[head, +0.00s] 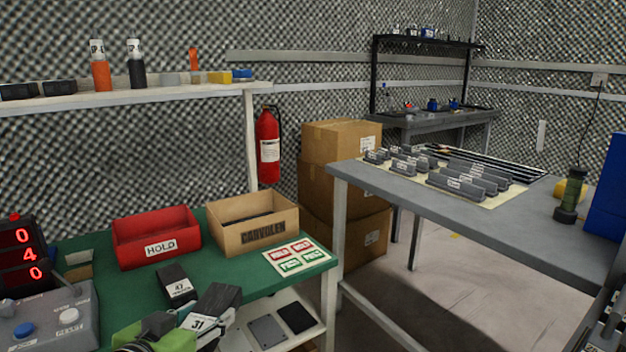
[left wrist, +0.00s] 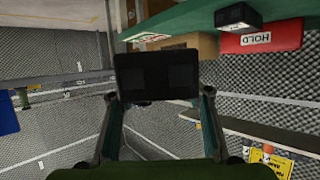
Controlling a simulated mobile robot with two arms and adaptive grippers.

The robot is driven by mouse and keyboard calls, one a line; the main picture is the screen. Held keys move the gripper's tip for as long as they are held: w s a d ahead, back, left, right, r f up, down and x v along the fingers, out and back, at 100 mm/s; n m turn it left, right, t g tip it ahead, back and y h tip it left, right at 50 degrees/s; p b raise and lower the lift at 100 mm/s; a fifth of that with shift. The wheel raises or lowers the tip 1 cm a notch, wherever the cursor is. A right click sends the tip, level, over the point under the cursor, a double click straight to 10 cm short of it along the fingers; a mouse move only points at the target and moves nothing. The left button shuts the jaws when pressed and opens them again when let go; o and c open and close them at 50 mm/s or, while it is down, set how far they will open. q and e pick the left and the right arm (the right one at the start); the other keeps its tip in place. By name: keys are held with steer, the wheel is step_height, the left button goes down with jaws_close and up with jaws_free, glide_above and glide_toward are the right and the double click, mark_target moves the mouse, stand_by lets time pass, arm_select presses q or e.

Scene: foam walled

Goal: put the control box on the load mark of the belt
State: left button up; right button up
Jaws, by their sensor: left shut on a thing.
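My left gripper (head: 178,335) shows at the bottom of the head view, with green parts. It is shut on a dark box (head: 222,300) with a white label reading 31. In the left wrist view this box (left wrist: 155,75) sits between the two fingers of the gripper (left wrist: 158,105). The box is held near the front edge of the green table. A similar dark box (head: 175,283) labelled 47 stands on that table. I cannot tell a belt or its load mark in these frames. My right gripper is not in view.
The green table also bears a red HOLD tray (head: 157,240), a cardboard tray (head: 253,222), a label card (head: 297,255) and a grey button console (head: 50,318). A grey table (head: 480,225) stands at right. Bare floor (head: 440,285) shows below it.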

arm_select(q)
steer(key=s+m+g+h, duration=0.5)
steer(key=s+m+h, duration=0.3)
steer(key=s, duration=0.5)
steer(key=shift+s+d+r, duration=0.15)
steer(key=shift+s+r, duration=0.05)
steer(key=shift+r, duration=0.2)
